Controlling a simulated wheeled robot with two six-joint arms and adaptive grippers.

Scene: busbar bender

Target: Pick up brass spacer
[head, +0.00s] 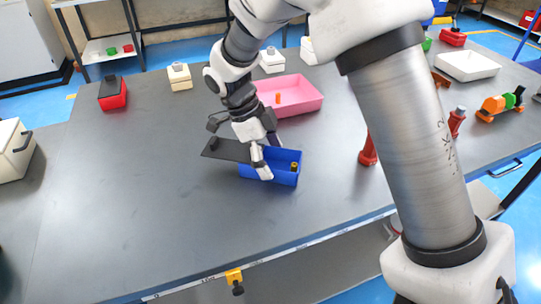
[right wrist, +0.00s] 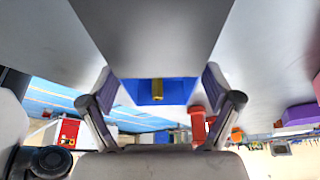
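The brass spacer (head: 294,166) stands in the right end of an open blue box (head: 285,178) on the grey table. It also shows in the right wrist view (right wrist: 157,90), between my fingers in the picture and in front of the blue wall. My right gripper (head: 264,160) is at the left part of the box, to the left of the spacer. A dark flat plate (head: 226,150), which looks like the box's opened lid, sticks out to the left beside the gripper. My left gripper is not in view.
A pink tray (head: 300,95) with a small orange part lies behind the box. Red parts (head: 368,150) stand to the right, partly behind my arm. A red box (head: 112,94) is at the back left. The table's left and front areas are clear.

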